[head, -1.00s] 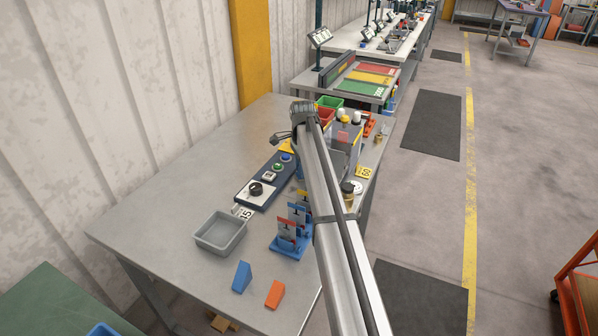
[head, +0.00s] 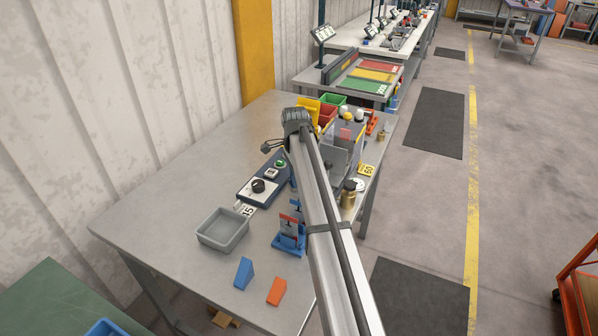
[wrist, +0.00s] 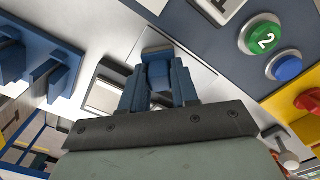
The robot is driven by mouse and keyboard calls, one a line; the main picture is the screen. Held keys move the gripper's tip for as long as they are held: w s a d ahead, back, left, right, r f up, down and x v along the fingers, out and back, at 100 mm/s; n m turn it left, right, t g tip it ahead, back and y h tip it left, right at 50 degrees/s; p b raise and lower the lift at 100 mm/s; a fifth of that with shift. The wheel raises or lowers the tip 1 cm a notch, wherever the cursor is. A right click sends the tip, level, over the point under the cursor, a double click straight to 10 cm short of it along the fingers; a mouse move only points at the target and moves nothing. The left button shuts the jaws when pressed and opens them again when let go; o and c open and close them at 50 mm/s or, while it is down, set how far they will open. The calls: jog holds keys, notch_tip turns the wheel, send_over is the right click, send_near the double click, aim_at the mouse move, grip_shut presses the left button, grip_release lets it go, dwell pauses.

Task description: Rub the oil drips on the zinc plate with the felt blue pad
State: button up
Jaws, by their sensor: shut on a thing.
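In the wrist view my gripper (wrist: 159,87) is shut on a small blue block, which looks like the felt blue pad (wrist: 158,70). It is held between the two dark blue fingers. Below it is a bright, pale metal sheet (wrist: 201,66) with a thin edge line, likely the zinc plate. I cannot tell whether the pad touches it. No oil drips can be made out; the fingers and gripper body hide part of the surface. In the head view my arm hides the gripper, the pad and the plate.
A control box with a dial (head: 258,187) and buttons lies close by; its green button (wrist: 262,36) shows in the wrist view. A blue slotted rack (head: 289,242), grey tray (head: 222,230), blue wedge (head: 243,273) and orange wedge (head: 277,291) stand nearer. The table's left side is clear.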

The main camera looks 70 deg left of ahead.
jog(key=shift+s+d, duration=0.9)
jog(key=shift+d, duration=0.05)
notch_tip(320, 180, up, 8)
jog(key=shift+d, duration=0.1)
